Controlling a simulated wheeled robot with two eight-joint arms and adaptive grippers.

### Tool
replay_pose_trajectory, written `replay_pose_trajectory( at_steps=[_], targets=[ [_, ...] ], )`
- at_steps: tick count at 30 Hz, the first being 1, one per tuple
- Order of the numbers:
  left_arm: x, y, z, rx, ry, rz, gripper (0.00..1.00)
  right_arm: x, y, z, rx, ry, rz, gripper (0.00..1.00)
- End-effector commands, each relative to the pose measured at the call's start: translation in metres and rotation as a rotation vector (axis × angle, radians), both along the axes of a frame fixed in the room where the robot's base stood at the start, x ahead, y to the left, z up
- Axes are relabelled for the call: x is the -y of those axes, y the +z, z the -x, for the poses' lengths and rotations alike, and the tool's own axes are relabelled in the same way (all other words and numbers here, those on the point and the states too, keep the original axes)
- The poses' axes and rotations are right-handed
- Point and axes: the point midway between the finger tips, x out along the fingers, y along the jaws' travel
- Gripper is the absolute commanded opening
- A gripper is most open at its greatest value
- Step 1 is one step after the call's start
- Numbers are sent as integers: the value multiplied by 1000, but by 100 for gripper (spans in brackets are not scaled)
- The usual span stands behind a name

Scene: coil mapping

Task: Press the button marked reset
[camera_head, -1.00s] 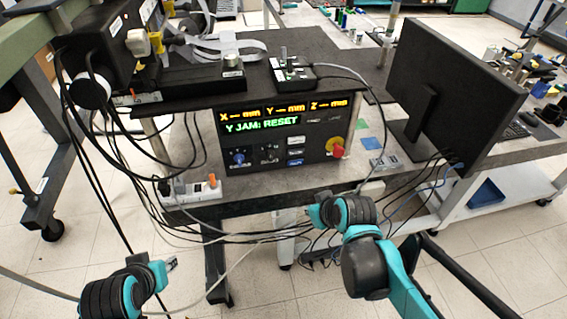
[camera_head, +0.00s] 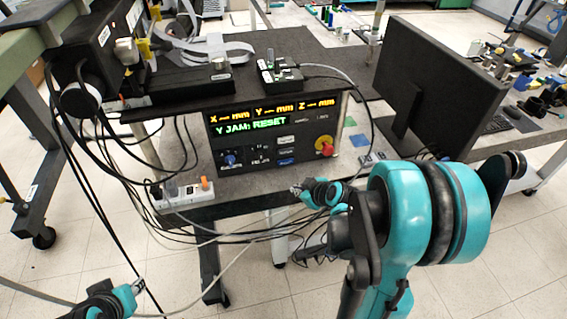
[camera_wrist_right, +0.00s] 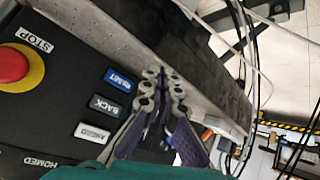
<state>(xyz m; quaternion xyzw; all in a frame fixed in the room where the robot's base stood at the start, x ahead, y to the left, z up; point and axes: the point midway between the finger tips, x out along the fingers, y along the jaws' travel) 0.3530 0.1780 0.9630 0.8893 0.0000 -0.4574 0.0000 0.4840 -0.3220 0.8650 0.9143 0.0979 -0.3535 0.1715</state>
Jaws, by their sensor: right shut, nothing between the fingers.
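The black control panel (camera_head: 240,150) shows "Y JAM: RESET" in green letters. The blue reset button (camera_head: 286,161) is lowest in a column of buttons at the panel's lower right. In the right wrist view the reset button (camera_wrist_right: 118,79) lies just left of my fingertips, with the dark BACK button (camera_wrist_right: 105,105) beside it. My right gripper (camera_head: 298,190) is shut and empty, in front of and below the panel in the head view. Its fingertips also show in the wrist view (camera_wrist_right: 163,77), apparently apart from the button. My left gripper (camera_head: 138,287) is at the lower left; its jaw opening is unclear.
The red STOP knob (camera_head: 325,149) on its yellow base is right of the buttons; it also shows in the wrist view (camera_wrist_right: 12,65). A power strip (camera_head: 185,193) and cables are at left. A monitor (camera_head: 438,80) stands at right. Cables hang below the bench.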

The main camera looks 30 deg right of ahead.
Motion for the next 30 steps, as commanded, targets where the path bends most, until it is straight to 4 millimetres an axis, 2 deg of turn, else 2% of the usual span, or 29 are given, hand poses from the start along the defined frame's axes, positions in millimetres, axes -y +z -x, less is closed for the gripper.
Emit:
replay_pose_trajectory(
  at_steps=[8, 21, 30],
  targets=[
    [0, 0, 0, 0, 0, 0, 32, 2, 0, -7, -1, 0, 0, 0],
    [0, 2, 0, 0, 0, 0, 32, 15, 0, -63, 0, 1, 1, 0],
    [0, -1, 0, 0, 0, 0, 32, 20, 0, -84, -1, 0, 0, 0]
  ],
)
